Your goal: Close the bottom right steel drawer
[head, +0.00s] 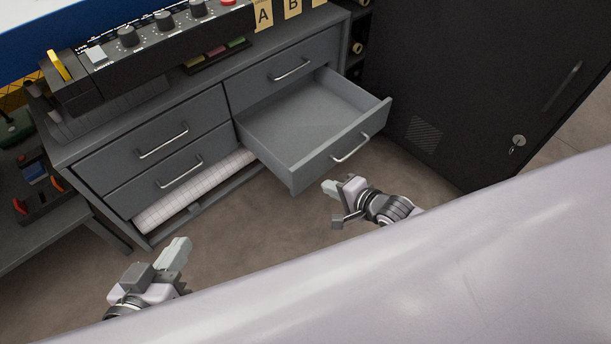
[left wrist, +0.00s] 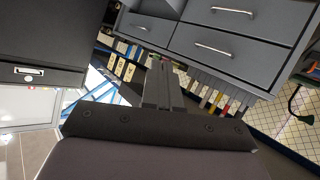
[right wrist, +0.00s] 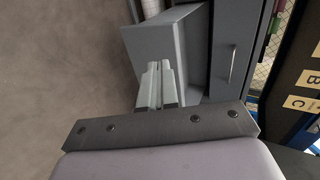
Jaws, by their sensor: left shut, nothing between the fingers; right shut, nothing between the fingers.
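The bottom right steel drawer (head: 325,160) is pulled well out of the grey cabinet (head: 65,150) and looks empty. Its front carries a silver bar handle (head: 351,149). My right gripper (head: 328,187) is shut and empty, just in front of and below the drawer front, apart from the handle in the head view. In the right wrist view the shut fingers (right wrist: 157,85) appear against the grey drawer (right wrist: 165,50). My left gripper (head: 180,250) is shut and empty, low in front of the cabinet's left side. Its fingers also show in the left wrist view (left wrist: 160,75).
The other drawers, such as the top right one (head: 270,75) and the bottom left one (head: 170,170), are shut. A dark metal locker (head: 440,80) stands right of the open drawer. A control panel (head: 150,40) sits on the cabinet. Floor in front is clear.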

